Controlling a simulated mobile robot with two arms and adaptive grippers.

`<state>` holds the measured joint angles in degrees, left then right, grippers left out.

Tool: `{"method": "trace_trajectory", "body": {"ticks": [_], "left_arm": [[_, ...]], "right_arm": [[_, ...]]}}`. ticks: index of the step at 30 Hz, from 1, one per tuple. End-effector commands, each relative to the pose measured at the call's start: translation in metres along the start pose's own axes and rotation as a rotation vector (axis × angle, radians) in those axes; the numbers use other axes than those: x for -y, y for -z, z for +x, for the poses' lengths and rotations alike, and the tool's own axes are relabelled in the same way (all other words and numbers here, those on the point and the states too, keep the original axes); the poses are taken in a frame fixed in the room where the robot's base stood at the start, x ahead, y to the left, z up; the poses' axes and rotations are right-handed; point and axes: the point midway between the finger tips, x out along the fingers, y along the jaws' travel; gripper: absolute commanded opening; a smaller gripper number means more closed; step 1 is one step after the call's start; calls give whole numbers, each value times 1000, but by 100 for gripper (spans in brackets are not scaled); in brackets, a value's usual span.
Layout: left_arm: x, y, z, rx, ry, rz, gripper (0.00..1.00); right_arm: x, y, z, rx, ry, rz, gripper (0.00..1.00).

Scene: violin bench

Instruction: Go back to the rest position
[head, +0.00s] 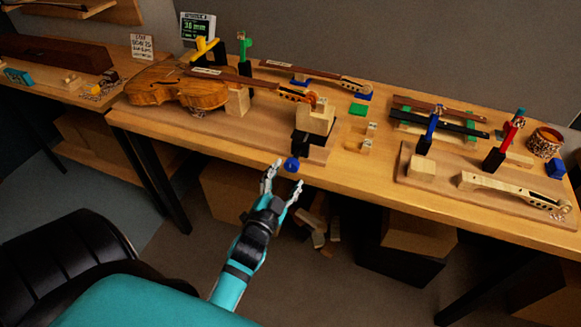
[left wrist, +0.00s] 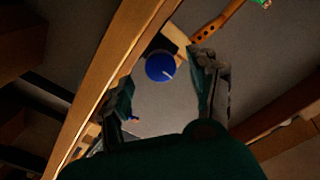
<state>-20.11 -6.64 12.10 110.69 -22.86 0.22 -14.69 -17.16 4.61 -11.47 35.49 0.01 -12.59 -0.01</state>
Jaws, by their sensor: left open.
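My left gripper (head: 284,174) reaches in from the bottom of the head view, in front of the bench's front edge. Its fingers are spread and nothing is held. A round blue knob (head: 291,164) sits just beyond the fingertips, below a black block (head: 308,145) at the bench edge. In the left wrist view the blue knob (left wrist: 160,67) shows between the two open fingers of the left gripper (left wrist: 163,88); I cannot tell whether they touch it. My right gripper is in neither view.
The wooden bench (head: 350,187) holds a violin (head: 178,88), a pale neck (head: 515,190) on a board, wooden blocks and coloured clamps. A black seat (head: 45,250) stands at lower left. Cardboard boxes (head: 405,228) lie under the bench. Open floor lies in front of it.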

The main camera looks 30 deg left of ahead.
Motion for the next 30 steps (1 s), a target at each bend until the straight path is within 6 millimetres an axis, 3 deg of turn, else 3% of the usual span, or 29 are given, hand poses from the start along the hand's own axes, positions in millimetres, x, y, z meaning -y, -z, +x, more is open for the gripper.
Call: {"method": "trace_trajectory", "body": {"ticks": [6,24,26,29,30], "left_arm": [[0,0,-23,0,0,0,61],[-2,-2,-24,3,-4,-2,61],[-10,-8,-24,15,-20,-11,61],[-40,-33,-26,67,-83,-44,61],[-59,-47,-28,99,-121,-63,61]], "right_arm": [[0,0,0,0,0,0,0],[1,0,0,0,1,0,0],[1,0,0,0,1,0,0],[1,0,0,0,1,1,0],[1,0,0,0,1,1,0]]}}
